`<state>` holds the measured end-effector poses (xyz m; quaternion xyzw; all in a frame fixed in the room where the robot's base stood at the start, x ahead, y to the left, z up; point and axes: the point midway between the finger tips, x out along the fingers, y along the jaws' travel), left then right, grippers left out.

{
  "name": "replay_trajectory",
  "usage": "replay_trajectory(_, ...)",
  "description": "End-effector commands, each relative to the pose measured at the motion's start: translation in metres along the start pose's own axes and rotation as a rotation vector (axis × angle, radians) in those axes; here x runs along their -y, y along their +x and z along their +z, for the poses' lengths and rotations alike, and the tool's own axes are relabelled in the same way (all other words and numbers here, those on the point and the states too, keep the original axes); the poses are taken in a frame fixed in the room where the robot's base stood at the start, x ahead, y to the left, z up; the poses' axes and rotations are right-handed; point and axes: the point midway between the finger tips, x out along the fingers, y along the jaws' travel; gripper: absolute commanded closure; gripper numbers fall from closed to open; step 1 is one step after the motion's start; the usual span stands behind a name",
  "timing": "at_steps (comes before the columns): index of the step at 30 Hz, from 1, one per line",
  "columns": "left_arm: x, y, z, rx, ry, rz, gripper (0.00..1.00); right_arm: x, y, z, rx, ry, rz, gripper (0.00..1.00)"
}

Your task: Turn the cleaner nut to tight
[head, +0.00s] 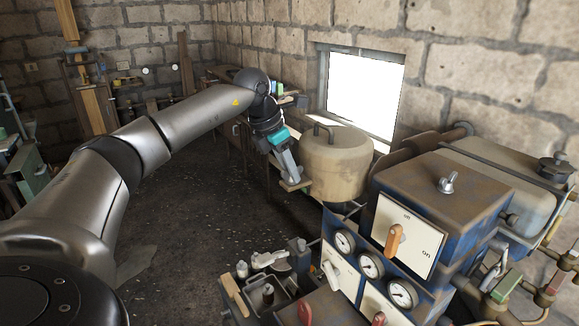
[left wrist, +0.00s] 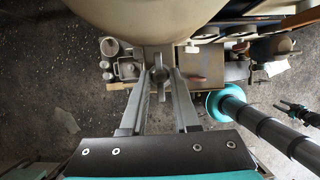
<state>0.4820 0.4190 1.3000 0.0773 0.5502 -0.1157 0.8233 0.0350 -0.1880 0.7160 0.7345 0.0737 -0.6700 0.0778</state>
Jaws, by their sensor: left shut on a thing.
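My left gripper (head: 293,182) points down beside the tan drum (head: 335,165), at the drum's left side. In the left wrist view, its fingers (left wrist: 160,62) are closed in around a grey winged piece (left wrist: 158,78), which looks like the cleaner nut. The drum's rounded side fills the top of that view, close to the fingertips. In the head view the gripper hides this piece, and how far it is turned cannot be told. Another wing nut (head: 447,182) stands on top of the blue engine box, away from the gripper. My right gripper is not in view.
The blue control box (head: 407,232) with an orange lever (head: 394,239) and several gauges stands at the right. Small metal parts (head: 265,262) sit low at the front. A window (head: 362,90) is behind the drum. Open dark floor (head: 190,215) lies under my left arm.

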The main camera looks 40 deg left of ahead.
Motion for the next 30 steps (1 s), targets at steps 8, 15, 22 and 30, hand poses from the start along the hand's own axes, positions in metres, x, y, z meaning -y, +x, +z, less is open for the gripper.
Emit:
replay_trajectory(8, -0.0010, -0.0009, 0.0006, 0.003, 0.018, -0.005, 1.00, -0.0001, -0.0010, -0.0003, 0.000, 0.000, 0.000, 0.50)
replay_trajectory(15, -0.0009, -0.0008, 0.0006, 0.003, 0.017, -0.005, 1.00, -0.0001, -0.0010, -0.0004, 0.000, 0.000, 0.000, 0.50)
replay_trajectory(22, -0.0006, -0.0005, 0.0004, 0.001, 0.016, -0.006, 0.59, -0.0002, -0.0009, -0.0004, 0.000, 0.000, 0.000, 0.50)
replay_trajectory(30, -0.0008, -0.0098, 0.0009, 0.004, 0.016, -0.005, 0.59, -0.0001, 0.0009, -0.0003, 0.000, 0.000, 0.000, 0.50)
